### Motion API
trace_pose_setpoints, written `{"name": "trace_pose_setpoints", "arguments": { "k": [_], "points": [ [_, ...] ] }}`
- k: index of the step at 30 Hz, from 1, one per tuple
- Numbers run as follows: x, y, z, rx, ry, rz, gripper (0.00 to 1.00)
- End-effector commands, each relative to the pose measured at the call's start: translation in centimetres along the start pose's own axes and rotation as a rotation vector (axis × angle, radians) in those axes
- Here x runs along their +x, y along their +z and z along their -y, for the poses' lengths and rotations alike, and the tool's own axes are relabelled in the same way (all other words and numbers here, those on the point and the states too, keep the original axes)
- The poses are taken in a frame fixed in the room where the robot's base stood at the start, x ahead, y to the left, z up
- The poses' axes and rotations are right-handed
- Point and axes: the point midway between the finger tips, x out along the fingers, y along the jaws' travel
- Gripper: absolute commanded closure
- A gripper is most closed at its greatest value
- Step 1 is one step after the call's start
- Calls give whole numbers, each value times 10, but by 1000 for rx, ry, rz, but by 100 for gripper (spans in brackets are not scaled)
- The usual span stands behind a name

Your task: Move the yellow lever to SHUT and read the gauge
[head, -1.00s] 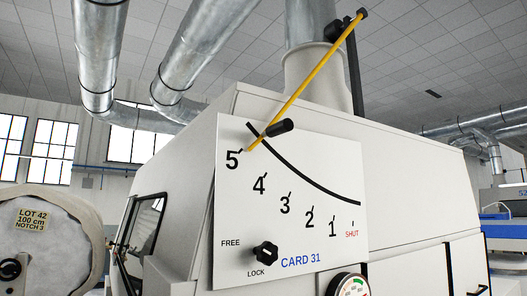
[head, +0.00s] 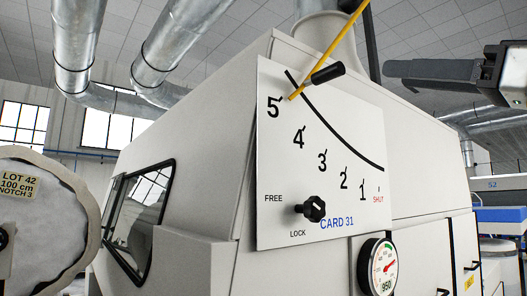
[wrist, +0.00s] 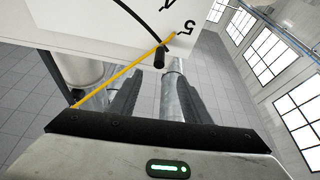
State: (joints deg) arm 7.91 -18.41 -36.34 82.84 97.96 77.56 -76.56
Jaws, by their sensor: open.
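The yellow lever (head: 343,46) is a thin rod with a black grip (head: 327,73). Its tip lies by the 5 at the upper left of the scale panel (head: 285,160), far from the SHUT mark at the lower right. The round gauge (head: 378,268) is below the panel, with a green arc, a red needle and a box marked 950. My gripper (head: 392,72) is right of the grip and apart from it. In the wrist view my gripper (wrist: 163,82) is open and empty, with the lever's black grip (wrist: 159,57) beyond the fingertips.
A black knob (head: 314,209) sits between FREE and LOCK on the panel; its exact setting is unclear. A wound roll labelled LOT 42 (head: 50,215) stands at the left. Large ducts (head: 180,45) hang overhead. The air between gripper and grip looks clear.

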Motion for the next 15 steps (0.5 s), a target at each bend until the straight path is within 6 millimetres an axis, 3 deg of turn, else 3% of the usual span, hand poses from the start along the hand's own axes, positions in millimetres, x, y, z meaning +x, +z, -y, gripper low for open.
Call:
{"name": "trace_pose_setpoints", "arguments": {
  "k": [15],
  "points": [
    [111,-1,0,6,-1,4,56]
  ]
}}
